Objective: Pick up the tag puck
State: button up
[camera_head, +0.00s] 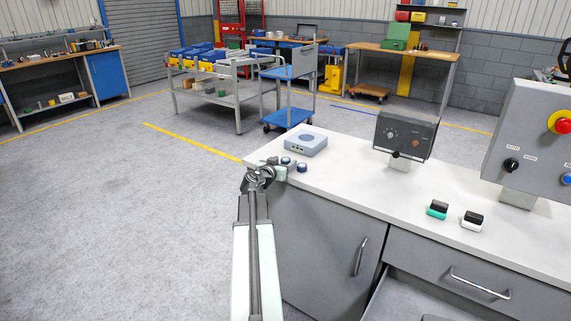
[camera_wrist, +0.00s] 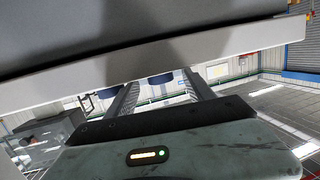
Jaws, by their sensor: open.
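Two small dark-topped round pucks sit close together near the left corner of the white counter: one puck (camera_head: 286,161) a little farther back, the other puck (camera_head: 302,167) to its right. I cannot tell which is the tag puck. My gripper (camera_head: 268,174) is at the counter's left edge, just left of and nearer than the pucks, apparently apart from them. In the wrist view my gripper (camera_wrist: 160,81) has its two dark fingers spread, with nothing clearly held. A dark blue shape shows between them, too small to identify.
A dark knob panel (camera_head: 405,135) and a grey control box (camera_head: 533,140) stand farther right. Green-and-black (camera_head: 437,210) and white-and-black (camera_head: 472,220) pieces lie on the counter (camera_head: 375,200). A drawer (camera_head: 455,285) below is open.

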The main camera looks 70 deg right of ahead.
aim_at(284, 161)
jog(key=shift+d+f, duration=0.2)
jog(key=shift+d, duration=0.4)
jog(key=shift+a+r, duration=0.1)
grip_shut()
notch_tip(284, 161, up, 10)
jog(key=p, duration=1)
jog(key=shift+r, duration=0.2)
